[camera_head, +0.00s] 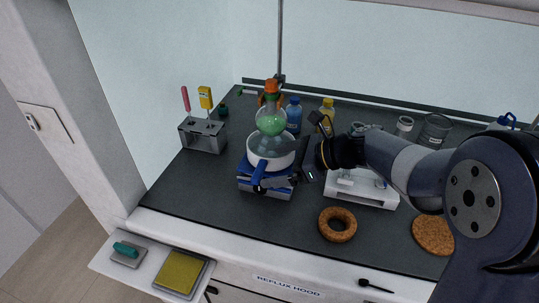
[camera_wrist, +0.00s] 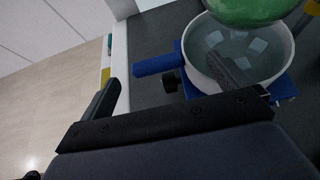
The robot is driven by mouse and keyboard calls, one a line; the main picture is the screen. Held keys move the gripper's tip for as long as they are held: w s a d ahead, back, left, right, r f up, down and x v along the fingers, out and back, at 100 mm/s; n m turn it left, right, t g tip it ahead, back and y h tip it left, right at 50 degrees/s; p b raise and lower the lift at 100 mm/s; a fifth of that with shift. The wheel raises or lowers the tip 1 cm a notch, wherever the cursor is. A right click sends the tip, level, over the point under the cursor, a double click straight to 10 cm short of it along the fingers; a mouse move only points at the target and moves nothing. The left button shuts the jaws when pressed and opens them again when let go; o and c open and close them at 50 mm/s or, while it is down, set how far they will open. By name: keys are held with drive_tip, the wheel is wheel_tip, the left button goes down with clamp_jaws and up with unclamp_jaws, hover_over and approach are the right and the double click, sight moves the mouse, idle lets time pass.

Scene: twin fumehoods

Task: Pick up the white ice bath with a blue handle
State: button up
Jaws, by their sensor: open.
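The white ice bath (camera_head: 283,163) with its blue handle (camera_head: 258,174) sits on a blue lab jack (camera_head: 266,188). The handle points toward the front. A round flask with green liquid (camera_head: 271,121) stands over the bath, its bottom at or inside the rim. My gripper (camera_head: 314,146) is open and empty, just right of the bath. In the wrist view, the bath (camera_wrist: 213,67) holds pale ice cubes, and the handle (camera_wrist: 155,65) shows between my two spread fingers (camera_wrist: 168,86). One finger overlaps the bath's near rim in that view; whether it touches cannot be told.
A metal rack (camera_head: 203,136) stands left. Blue (camera_head: 293,117) and yellow (camera_head: 327,110) bottles stand behind. A cork ring (camera_head: 337,236) lies in front, and a white device (camera_head: 362,190) is right, under my arm. The counter left of the jack is clear.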

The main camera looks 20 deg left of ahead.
sight(258, 169)
drive_tip(key=x, duration=0.3)
drive_tip(key=shift+s+r, duration=0.1)
drive_tip(key=shift+s, duration=0.2)
drive_tip(key=shift+a+f, duration=0.3)
drive_tip(key=shift+a, duration=0.15)
drive_tip(key=shift+c, duration=0.6)
drive_tip(key=shift+r, duration=0.1)
drive_tip(key=c, duration=1.4)
